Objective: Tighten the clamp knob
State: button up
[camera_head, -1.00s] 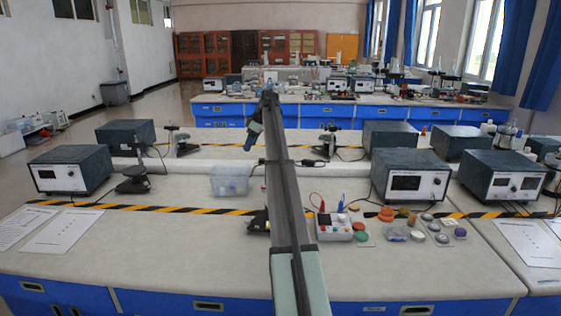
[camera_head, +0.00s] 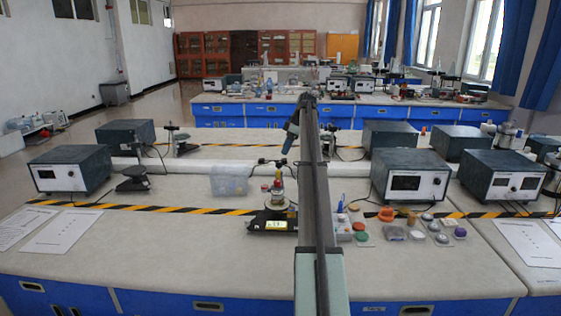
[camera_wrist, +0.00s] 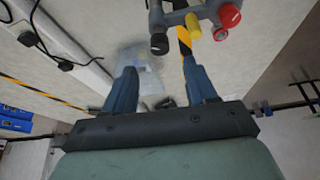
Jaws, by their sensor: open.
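In the head view, a small stand (camera_head: 278,193) with red and yellow parts rises from a dark base with a yellow label (camera_head: 268,225), just left of my arm. In the wrist view, a grey fitting carries a black knob (camera_wrist: 159,44), a yellow knob (camera_wrist: 193,28) and a red knob (camera_wrist: 229,16). I cannot tell which one is the clamp knob. My gripper (camera_wrist: 160,66) is open with its two blue fingers apart and nothing between them. The knobs appear beyond the fingertips, apart from them. In the head view my gripper (camera_head: 291,137) is small, up at the far end of my arm.
A clear plastic bin (camera_head: 229,181) stands left of the stand. Instrument boxes (camera_head: 411,175) and (camera_head: 70,170) flank the bench. Coloured caps (camera_head: 386,214) lie right of my arm. My arm hides part of the middle.

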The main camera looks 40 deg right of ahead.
aim_at(279, 162)
jog(key=x, duration=0.7)
jog(key=shift+f, duration=0.1)
jog(key=c, duration=1.1)
jog(key=shift+o, duration=0.2)
jog(key=shift+m, duration=0.3)
jog(key=m, duration=0.1)
jog(key=m+h, duration=0.1)
jog(key=m, duration=0.1)
jog(key=m+t, duration=0.1)
jog(key=shift+a+m+h, duration=0.25)
jog(key=shift+m+h, duration=0.05)
jog(key=shift+h, duration=0.1)
jog(key=m+h, duration=0.2)
jog(key=m, duration=0.3)
